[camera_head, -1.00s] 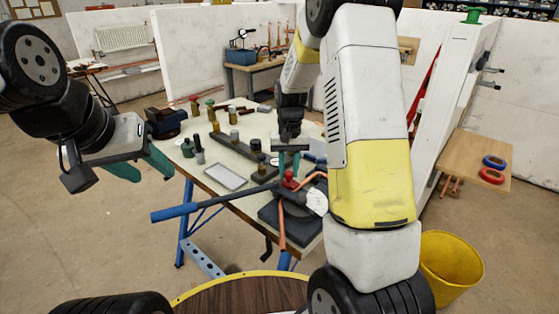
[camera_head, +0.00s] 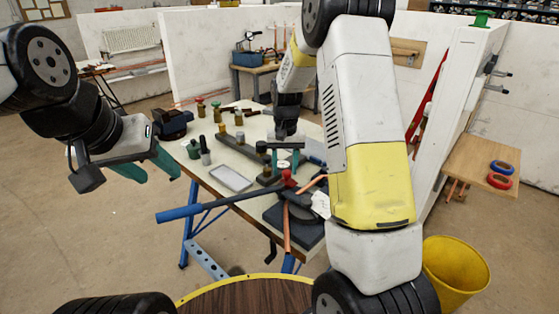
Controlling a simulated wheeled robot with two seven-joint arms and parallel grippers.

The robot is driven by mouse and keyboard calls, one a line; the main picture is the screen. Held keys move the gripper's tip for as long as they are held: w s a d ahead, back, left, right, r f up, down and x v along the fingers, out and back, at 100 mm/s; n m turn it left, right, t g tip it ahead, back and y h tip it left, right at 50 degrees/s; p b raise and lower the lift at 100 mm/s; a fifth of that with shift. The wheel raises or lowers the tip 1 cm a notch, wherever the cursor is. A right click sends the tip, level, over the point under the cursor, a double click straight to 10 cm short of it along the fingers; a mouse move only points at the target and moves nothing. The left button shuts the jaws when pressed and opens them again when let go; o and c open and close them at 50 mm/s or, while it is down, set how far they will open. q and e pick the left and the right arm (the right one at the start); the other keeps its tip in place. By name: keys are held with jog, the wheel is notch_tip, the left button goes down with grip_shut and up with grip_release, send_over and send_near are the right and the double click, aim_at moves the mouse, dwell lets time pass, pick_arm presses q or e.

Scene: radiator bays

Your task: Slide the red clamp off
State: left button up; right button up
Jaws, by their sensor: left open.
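The red clamp (camera_head: 288,177) is a small red piece on the dark pipe bender (camera_head: 298,205) at the table's front right corner. The bender has a long blue-ended handle (camera_head: 195,208) reaching left past the table edge. My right gripper (camera_head: 284,160) is above and just behind the red clamp. Its teal fingers stand apart, with a small pale round thing seen between or behind them. I cannot tell whether it touches anything. My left gripper (camera_head: 157,168) is open and empty, in the air left of the table.
The worktable (camera_head: 215,160) carries several brass fittings, bottles and a grey tray (camera_head: 231,179). Copper pipe (camera_head: 287,230) hangs down at the bender. A yellow bucket (camera_head: 455,268) stands at right on the floor. A wooden board with red and blue rings (camera_head: 500,166) is further right.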

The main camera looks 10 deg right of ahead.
aim_at(285, 171)
jog(key=shift+s+d, duration=0.1)
notch_tip(285, 171, up, 7)
jog(key=shift+r, duration=0.4)
dwell(0.4)
jog(key=shift+s+r, duration=0.2)
jog(key=shift+r, duration=0.1)
jog(key=s+r+n+t+y, duration=0.1)
jog(key=s+r+t, duration=0.1)
jog(key=s+r, duration=0.55)
jog(key=s+r+t+y, duration=0.15)
jog(key=s+r, duration=0.35)
jog(key=s, duration=0.5)
jog(key=s+n+t, duration=0.1)
jog(key=s+t, duration=0.1)
jog(key=s, duration=0.7)
